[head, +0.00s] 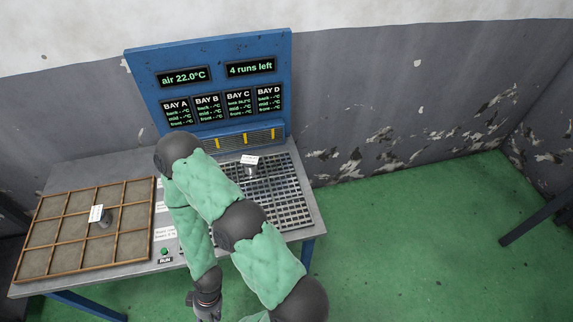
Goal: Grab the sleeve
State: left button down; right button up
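A small grey metal cylinder (251,171), which looks like a sleeve, stands on the dark grid at the back of the table and carries a white tag. A second grey cylinder (105,220) with a white tag sits in a compartment of the wooden tray at the left. I cannot tell from the tags which one the task means. My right arm comes in from the lower right and folds over the table's middle. Its gripper (207,306) hangs at the bottom edge, apart from both cylinders; its fingers are too small and cut off to read. My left gripper is out of view.
The divided wooden tray (59,198) fills the table's left side. A blue panel (208,65) with bay displays rises behind the grid (288,191). A green button (165,252) sits at the table's front. Green floor is open to the right.

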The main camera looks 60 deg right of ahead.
aim_at(249, 162)
jog(key=z, duration=2.2)
jog(key=j+z, duration=0.15)
jog(key=j, duration=0.4)
jog(key=k+j+z, duration=0.2)
jog(key=j, duration=0.4)
jog(key=j+z, duration=0.15)
jog(key=j, duration=0.4)
